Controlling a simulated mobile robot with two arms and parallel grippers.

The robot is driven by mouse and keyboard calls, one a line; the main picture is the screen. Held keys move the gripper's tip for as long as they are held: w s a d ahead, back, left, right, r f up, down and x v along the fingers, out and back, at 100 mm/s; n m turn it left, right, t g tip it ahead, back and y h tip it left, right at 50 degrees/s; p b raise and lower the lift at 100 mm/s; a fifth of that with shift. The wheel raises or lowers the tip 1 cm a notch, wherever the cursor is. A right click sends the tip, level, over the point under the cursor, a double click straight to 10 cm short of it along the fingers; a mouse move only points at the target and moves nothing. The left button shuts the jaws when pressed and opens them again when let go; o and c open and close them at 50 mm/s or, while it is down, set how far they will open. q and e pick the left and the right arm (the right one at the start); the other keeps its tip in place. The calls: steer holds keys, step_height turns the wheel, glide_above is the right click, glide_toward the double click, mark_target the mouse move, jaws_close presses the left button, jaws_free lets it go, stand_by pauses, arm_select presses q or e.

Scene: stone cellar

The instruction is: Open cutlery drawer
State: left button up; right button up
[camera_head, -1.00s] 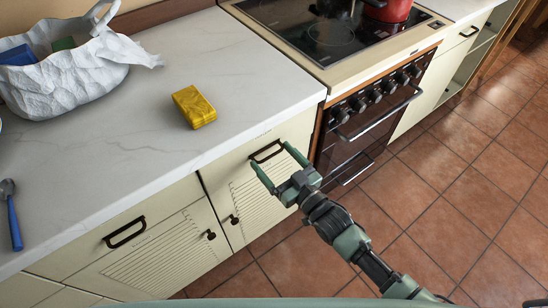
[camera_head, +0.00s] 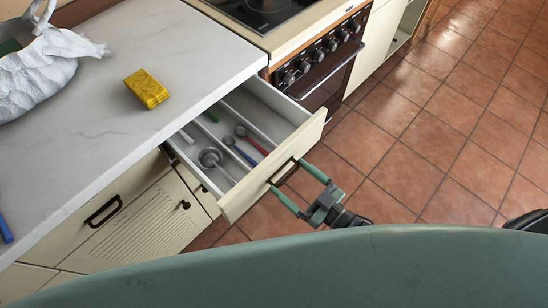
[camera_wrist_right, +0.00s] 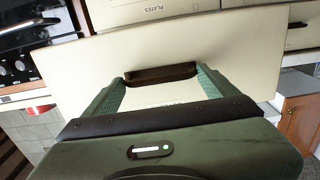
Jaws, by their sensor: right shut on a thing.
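The cutlery drawer (camera_head: 242,196), cream-fronted, stands pulled well out from under the white counter in the head view. Inside are a metal ladle (camera_head: 210,158), a blue-handled utensil (camera_head: 243,154), a red-handled one (camera_head: 257,146) and a green piece near the back. My right gripper (camera_head: 287,173) is at the drawer front, its two fingers at either end of the dark handle (camera_head: 282,173), shut on it. The right wrist view shows the handle (camera_wrist_right: 160,73) between the green fingertips. My left gripper is not in view.
A yellow sponge-like block (camera_head: 147,89) lies on the counter (camera_head: 110,130), with a white bag (camera_head: 35,75) at the left. The oven (camera_head: 330,62) stands right beside the drawer. Tiled floor (camera_head: 430,140) to the right is clear.

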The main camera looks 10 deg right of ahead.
steer(key=v, duration=0.6)
steer(key=shift+s+p, duration=0.2)
steer(key=shift+p, duration=0.25)
steer(key=shift+d, duration=0.15)
steer(key=o, duration=1.7)
steer(key=b+v, duration=0.1)
steer(key=v, duration=0.6)
steer(key=shift+s+d, duration=0.25)
steer(key=shift+s, duration=0.1)
steer(key=shift+f, duration=0.1)
